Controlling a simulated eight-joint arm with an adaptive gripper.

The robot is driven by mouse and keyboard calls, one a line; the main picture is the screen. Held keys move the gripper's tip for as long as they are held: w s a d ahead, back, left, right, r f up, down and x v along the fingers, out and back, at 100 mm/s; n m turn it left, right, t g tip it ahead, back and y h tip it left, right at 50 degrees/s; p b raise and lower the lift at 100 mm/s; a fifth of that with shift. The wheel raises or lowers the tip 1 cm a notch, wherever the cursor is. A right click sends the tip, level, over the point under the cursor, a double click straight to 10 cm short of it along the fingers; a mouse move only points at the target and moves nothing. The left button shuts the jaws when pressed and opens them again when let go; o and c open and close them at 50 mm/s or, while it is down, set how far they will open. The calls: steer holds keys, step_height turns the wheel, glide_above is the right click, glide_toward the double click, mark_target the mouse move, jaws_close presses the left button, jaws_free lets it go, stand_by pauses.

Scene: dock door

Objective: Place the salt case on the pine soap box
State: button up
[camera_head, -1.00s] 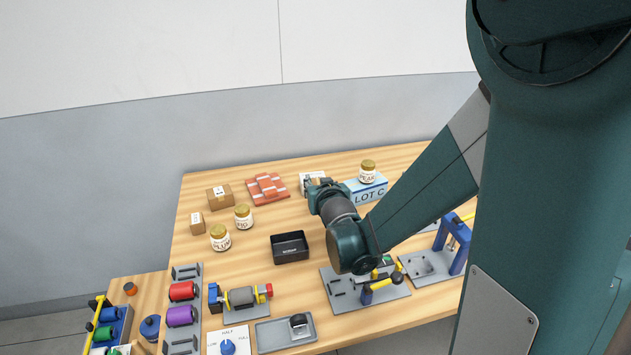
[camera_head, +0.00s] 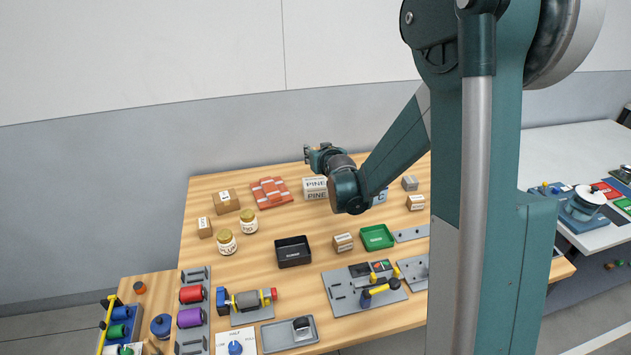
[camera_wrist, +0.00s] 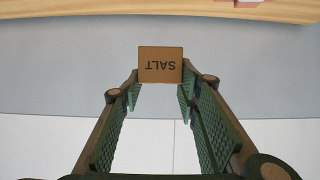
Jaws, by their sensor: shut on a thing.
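The salt case (camera_wrist: 160,65) is a small brown box whose SALT label reads upside down in the wrist view. It sits between my fingertips (camera_wrist: 160,85), and my gripper is shut on it. In the head view my gripper (camera_head: 309,154) is raised near the back of the table, and I cannot make out the case there. The pine soap box (camera_head: 315,189) is white with PINE lettering in two rows, and it stands on the table below my gripper, apart from it. I cannot tell whether it is one box or two stacked.
An orange-red folded thing (camera_head: 270,190) lies left of the pine box. A blue LOT C box (camera_head: 380,196) is partly hidden by my arm. A black tray (camera_head: 293,252), green tray (camera_head: 377,237) and small carton (camera_head: 343,242) stand in front. Two jars (camera_head: 227,242) stand at left.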

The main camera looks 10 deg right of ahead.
steer(key=shift+f, duration=0.1)
steer(key=b, duration=0.1)
glide_above(316, 184)
steer(key=shift+f, duration=3.05)
steer(key=shift+f+b, duration=0.35)
steer(key=shift+f, duration=1.55)
steer(key=shift+f, duration=0.1)
steer(key=o, duration=0.5)
steer(key=shift+f, duration=0.1)
steer(key=o, duration=0.4)
steer(key=shift+r, duration=0.2)
